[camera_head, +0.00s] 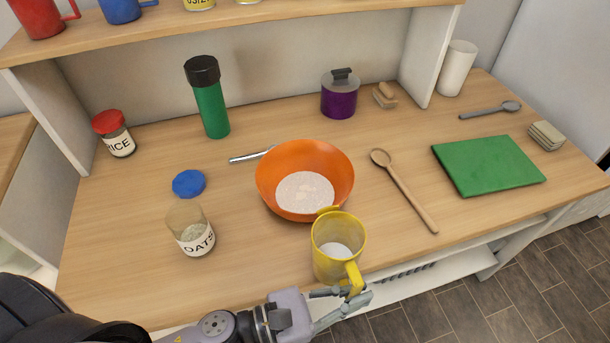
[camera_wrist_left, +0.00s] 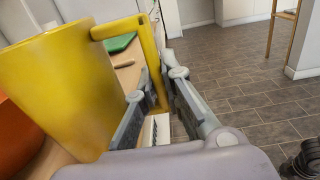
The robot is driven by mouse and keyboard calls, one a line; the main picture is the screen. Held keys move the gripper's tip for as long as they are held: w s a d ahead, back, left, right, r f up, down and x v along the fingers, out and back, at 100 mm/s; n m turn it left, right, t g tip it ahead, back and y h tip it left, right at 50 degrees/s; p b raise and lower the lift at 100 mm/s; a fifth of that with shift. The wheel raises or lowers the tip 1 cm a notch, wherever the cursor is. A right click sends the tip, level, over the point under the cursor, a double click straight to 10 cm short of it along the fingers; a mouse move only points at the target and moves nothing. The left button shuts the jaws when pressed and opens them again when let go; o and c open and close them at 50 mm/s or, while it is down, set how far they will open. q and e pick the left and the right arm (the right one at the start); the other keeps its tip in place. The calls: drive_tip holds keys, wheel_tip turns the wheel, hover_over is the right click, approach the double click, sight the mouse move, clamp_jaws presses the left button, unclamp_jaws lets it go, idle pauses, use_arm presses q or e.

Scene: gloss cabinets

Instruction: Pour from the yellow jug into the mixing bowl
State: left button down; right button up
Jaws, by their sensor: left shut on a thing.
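The yellow jug (camera_head: 325,262) is at the front edge of the counter in the head view, close in front of the mixing bowl, roughly upright with white contents inside. It also fills the left of the left wrist view (camera_wrist_left: 60,85). My left gripper (camera_head: 352,292) is shut on the jug's handle, which shows between the fingers in the left wrist view (camera_wrist_left: 158,108). The orange mixing bowl (camera_head: 335,180) stands on the counter with white contents in it. The jug's spout overlaps the bowl's near rim in the picture. My right gripper is not in view.
A wooden spoon (camera_head: 408,194) and a green board (camera_head: 488,165) lie right of the bowl. An open oats jar (camera_head: 196,240), a blue lid (camera_head: 188,183), a rice jar (camera_head: 119,145) and a green bottle (camera_head: 212,110) stand left. A metal utensil (camera_head: 247,156) lies behind the bowl.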

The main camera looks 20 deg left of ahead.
sight(351, 291)
use_arm(q)
drive_tip(key=shift+r, duration=0.1)
wheel_tip(351, 291, up, 3)
drive_tip(key=p, duration=0.3)
idle(0.3)
